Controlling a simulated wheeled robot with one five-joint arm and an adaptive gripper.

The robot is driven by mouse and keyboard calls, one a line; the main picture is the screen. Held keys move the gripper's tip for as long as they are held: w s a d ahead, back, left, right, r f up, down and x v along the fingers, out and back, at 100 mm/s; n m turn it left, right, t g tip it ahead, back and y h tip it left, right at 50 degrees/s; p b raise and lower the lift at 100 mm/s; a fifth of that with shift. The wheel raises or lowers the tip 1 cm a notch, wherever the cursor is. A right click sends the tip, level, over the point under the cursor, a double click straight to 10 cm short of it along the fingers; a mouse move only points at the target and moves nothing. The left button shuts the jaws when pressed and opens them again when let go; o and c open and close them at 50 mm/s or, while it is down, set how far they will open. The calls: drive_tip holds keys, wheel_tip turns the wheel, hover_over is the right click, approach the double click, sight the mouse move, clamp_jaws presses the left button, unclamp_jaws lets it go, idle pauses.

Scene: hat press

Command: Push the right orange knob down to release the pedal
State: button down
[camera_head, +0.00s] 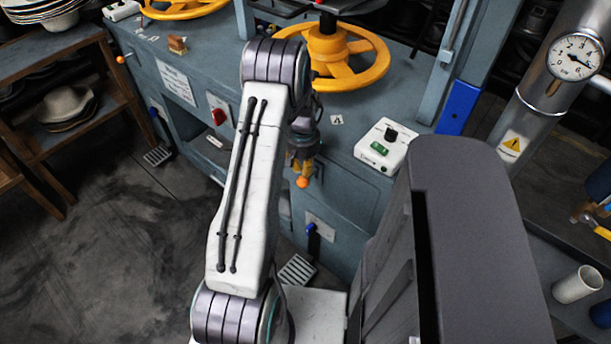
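The right orange knob (302,182) is a small ball low on the front of the blue-grey press cabinet (345,185), just right of my white arm. My gripper (303,165) is directly above the knob, partly hidden by my forearm. Its fingers are small and dark in this view, so I cannot tell if they are open or touching the knob. The right pedal (297,270) is a ribbed metal plate near the floor, below a blue lever (313,240). The left orange knob (121,60) and left pedal (157,155) are at the left.
A yellow handwheel (355,68) is above and behind my gripper. A white control box (383,147) sits on the cabinet top to the right. A red switch (219,117) is on the cabinet front. A wooden shelf with hats (66,108) stands left. The dark floor at left is clear.

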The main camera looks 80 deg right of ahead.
sight(303, 178)
drive_tip(key=shift+f+b, duration=2.5)
drive_tip(key=shift+f, duration=0.7)
drive_tip(key=shift+r, duration=0.3)
drive_tip(key=shift+r+p, duration=2.55)
drive_tip(key=shift+r, duration=1.35)
